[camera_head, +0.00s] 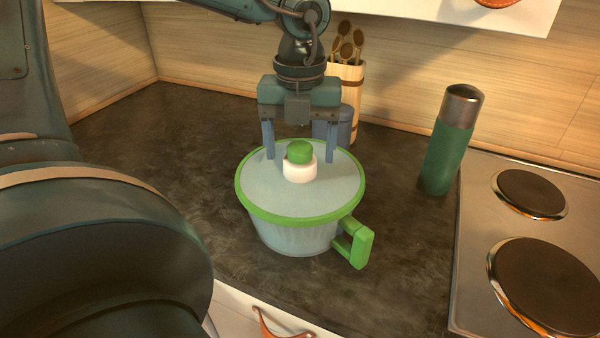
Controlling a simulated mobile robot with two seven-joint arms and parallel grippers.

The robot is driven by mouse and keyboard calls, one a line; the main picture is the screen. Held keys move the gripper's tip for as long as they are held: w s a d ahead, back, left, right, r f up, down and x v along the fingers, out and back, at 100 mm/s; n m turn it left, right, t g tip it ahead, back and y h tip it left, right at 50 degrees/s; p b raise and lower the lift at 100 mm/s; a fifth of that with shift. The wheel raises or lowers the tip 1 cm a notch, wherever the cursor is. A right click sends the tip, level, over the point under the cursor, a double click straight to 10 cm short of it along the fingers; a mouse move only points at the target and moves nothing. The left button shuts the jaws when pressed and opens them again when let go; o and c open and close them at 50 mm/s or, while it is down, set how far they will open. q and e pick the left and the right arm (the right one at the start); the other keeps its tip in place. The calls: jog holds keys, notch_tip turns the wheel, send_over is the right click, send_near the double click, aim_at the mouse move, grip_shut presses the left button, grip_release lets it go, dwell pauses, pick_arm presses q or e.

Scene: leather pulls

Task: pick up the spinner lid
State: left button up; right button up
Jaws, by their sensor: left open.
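The spinner lid (265,191) is pale with a green rim and sits on the salad spinner bowl (295,239). A white knob with a green top (299,152) stands at its middle. The bowl has a green handle (355,245) at the front right. My left gripper (299,158) points down over the lid, fingers open. One finger is left of the knob and the other right of it, both apart from the knob. I cannot tell whether the fingertips touch the lid. My right gripper is not in view.
A wooden utensil holder (350,85) with spoons stands behind the gripper, with a grey container (345,125) in front of it. A green bottle (443,150) stands to the right, beside the stove (475,230). The dark counter (200,125) is clear left of the spinner.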

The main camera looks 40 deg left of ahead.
pick_arm(q)
jog(key=shift+f, duration=1.25)
jog(key=c, duration=1.2)
